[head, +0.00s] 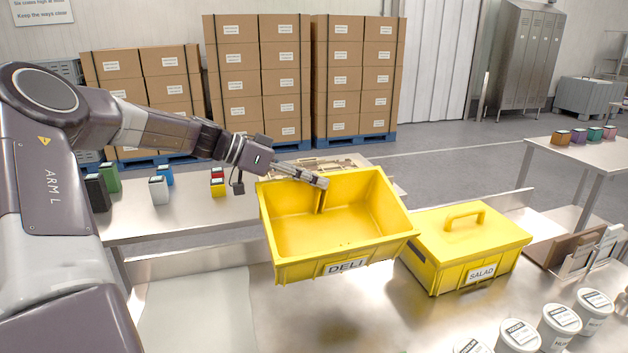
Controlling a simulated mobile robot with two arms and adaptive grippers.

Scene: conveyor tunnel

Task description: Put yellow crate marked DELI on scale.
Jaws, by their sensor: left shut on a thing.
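The yellow crate marked DELI (335,225) is open-topped and looks empty. It hangs tilted above the steel counter, its DELI label facing me. My left gripper (316,183) is shut on its far wall near the rim; part of a finger shows inside the crate. No scale can be made out for certain. A flat pale panel (195,315) lies on the counter at lower left; I cannot tell what it is. My right gripper is not in view.
A lidded yellow box marked SALAD (465,247) stands close on the crate's right. Several white tubs (560,322) line the lower right, below a rack with upright panels (585,250). A back table (185,215) holds small coloured boxes. The counter's front middle is bare.

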